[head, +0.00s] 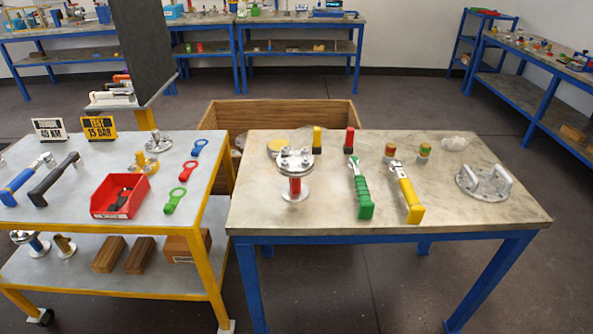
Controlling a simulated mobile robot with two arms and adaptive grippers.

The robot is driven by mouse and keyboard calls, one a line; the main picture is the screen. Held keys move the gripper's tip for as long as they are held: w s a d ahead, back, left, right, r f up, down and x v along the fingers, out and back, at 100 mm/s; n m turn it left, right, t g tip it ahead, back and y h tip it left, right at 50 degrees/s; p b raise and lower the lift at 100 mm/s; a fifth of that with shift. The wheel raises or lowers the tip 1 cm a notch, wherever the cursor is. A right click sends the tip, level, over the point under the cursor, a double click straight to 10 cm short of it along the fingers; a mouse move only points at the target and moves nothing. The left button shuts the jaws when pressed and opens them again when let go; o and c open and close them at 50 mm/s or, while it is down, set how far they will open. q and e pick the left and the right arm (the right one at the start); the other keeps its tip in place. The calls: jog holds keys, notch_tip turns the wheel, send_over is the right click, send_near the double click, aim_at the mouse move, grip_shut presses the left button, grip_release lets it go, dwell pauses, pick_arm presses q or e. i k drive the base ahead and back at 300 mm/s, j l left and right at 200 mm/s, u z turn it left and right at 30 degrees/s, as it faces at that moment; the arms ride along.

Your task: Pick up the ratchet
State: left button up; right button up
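On the right table (260,205) lie two handled tools side by side, pointing away from me. One has a green grip (364,197) and a metal head, the other a yellow grip (410,201) and a metal head. On the left cart (150,196) lie a blue-handled tool (20,181) and a black-handled tool (54,179). I cannot tell from the view which of these is the ratchet. Neither of my grippers is in view.
A flanged vessel (295,177) stands left of the green tool. A round fixture with two handles (485,181) is at the right. Yellow (317,139) and red (349,140) items stand behind. A red bin (119,196) sits on the cart. The table's front right is clear.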

aim_at(366, 206)
jog(key=l+u, duration=0.7)
jog(key=l, duration=0.25)
jog(key=l+u, duration=0.35)
jog(key=l, duration=0.15)
jog(key=k+j, duration=0.05)
